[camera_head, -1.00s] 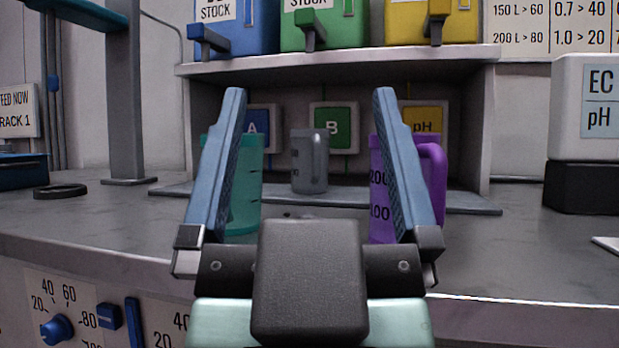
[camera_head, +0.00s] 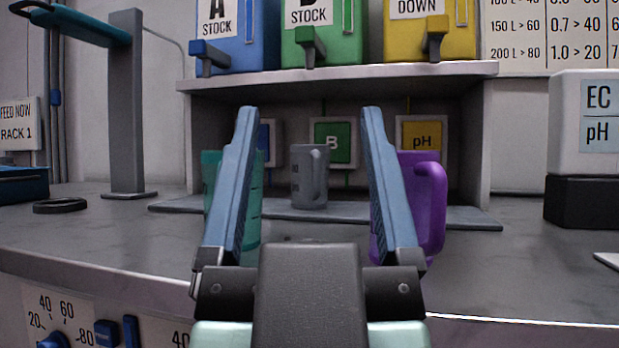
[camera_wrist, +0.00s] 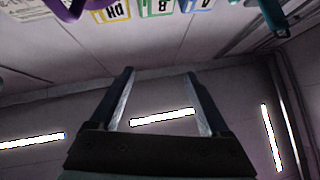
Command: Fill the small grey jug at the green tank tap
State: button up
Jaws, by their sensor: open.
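The small grey jug (camera_head: 309,180) stands upright on a grey mat under the shelf, in front of the green B plate (camera_head: 333,141). The green B stock tank (camera_head: 322,50) sits on the shelf above, and its tap (camera_head: 312,50) points forward over the shelf edge. My gripper (camera_head: 308,110) is open and empty, its blue fingers pointing up and forward, nearer to me than the jug. The jug shows between the fingers and apart from them. In the wrist view my open gripper (camera_wrist: 160,72) has nothing between its fingers, and the jug is not seen there.
A teal jug (camera_head: 254,205) and a purple jug (camera_head: 428,210) stand left and right, partly behind the fingers. Blue (camera_head: 240,50) and yellow (camera_head: 440,45) tanks flank the green one. The shelf (camera_head: 340,79) overhangs the jugs. An EC/pH box (camera_head: 570,125) stands at right.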

grip_shut()
dwell(1.4)
